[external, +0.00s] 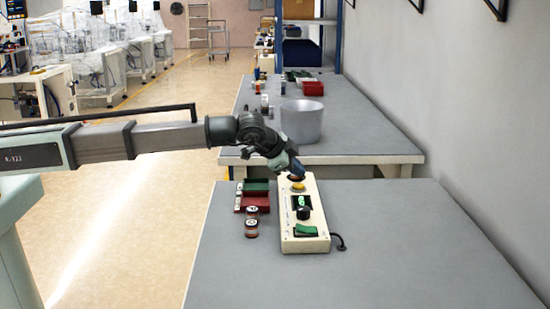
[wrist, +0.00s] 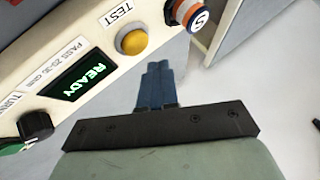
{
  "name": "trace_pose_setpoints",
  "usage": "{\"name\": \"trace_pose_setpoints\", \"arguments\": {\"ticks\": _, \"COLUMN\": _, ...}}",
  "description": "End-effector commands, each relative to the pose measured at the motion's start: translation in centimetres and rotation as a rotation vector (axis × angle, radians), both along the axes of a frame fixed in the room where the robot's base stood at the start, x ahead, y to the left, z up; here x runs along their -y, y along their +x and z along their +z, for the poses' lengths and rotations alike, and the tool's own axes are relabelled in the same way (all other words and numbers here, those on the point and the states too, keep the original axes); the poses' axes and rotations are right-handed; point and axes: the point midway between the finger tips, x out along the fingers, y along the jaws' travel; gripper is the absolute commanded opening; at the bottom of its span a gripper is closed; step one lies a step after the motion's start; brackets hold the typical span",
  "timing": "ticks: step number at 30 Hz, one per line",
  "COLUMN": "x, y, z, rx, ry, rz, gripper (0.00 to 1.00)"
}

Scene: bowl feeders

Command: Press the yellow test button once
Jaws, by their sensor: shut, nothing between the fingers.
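The yellow test button (external: 298,186) sits near the far end of a cream control box (external: 318,238) on the grey bench. In the wrist view the yellow button (wrist: 132,41) is beside a "TEST" label, on the box's panel (wrist: 100,20). My gripper (external: 298,172) is shut and empty, just above the far end of the box, close to the button. In the wrist view my dark blue fingers (wrist: 157,68) are together, below and right of the button in the picture. I cannot tell whether they touch anything.
The box also bears a green "READY" display (wrist: 82,75), a black knob (wrist: 35,125), a green switch (external: 306,230) and a red-and-white capped button (wrist: 188,14).

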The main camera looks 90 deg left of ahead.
Motion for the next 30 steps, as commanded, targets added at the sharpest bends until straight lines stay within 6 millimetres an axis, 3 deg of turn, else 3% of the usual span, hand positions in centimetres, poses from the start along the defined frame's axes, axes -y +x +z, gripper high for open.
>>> {"name": "trace_pose_setpoints", "arguments": {"ticks": 7, "x": -0.01, "y": -0.02, "z": -1.02, "rx": -0.001, "ry": 0.000, "rz": 0.001, "gripper": 0.00}}
{"name": "trace_pose_setpoints", "arguments": {"ticks": 30, "x": 0.00, "y": -0.01, "z": -1.04, "rx": -0.001, "ry": 0.000, "rz": 0.001, "gripper": 0.00}}
